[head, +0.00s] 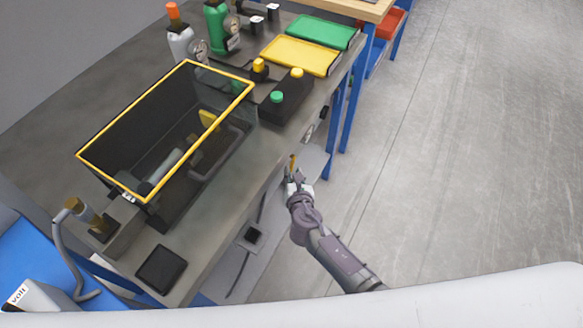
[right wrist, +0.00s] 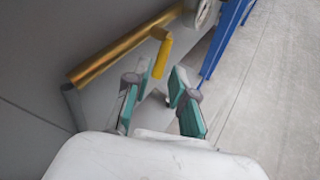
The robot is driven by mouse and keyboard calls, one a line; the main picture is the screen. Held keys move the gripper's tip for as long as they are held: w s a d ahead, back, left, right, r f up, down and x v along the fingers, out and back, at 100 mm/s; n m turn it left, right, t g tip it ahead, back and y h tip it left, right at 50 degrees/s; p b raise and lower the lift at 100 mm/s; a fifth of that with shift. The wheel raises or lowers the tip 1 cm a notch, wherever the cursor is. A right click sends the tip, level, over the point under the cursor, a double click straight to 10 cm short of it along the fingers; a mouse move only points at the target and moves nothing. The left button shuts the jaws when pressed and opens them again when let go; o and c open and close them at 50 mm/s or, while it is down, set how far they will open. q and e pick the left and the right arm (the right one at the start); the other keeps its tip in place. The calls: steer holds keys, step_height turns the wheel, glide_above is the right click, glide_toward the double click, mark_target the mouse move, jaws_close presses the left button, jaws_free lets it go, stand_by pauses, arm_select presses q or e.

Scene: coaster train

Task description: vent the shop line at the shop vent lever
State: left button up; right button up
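A yellow lever (right wrist: 162,52) sticks out from a brass pipe (right wrist: 120,52) on the grey front of the bench in the right wrist view. In the head view a small yellow part, apparently this lever (head: 292,160), shows just beyond my right gripper (head: 292,180). My right gripper is open in the right wrist view (right wrist: 160,76), its teal-padded fingers spread apart. The lever's free end lies ahead, roughly in line with the gap between the fingertips. I see no contact. My left gripper is not in view.
A round gauge (right wrist: 203,12) sits beyond the pipe's far end. A blue bench leg (right wrist: 225,40) stands to the right. On the bench are a yellow-rimmed dark bin (head: 103,142), a dark button box (head: 285,106), and yellow (head: 300,55) and green (head: 315,30) mats. The floor right is clear.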

mark_target(292, 167)
steer(key=shift+b+x, duration=0.6)
steer(key=shift+x, duration=1.6)
steer(key=shift+c, duration=0.2)
jaws_close()
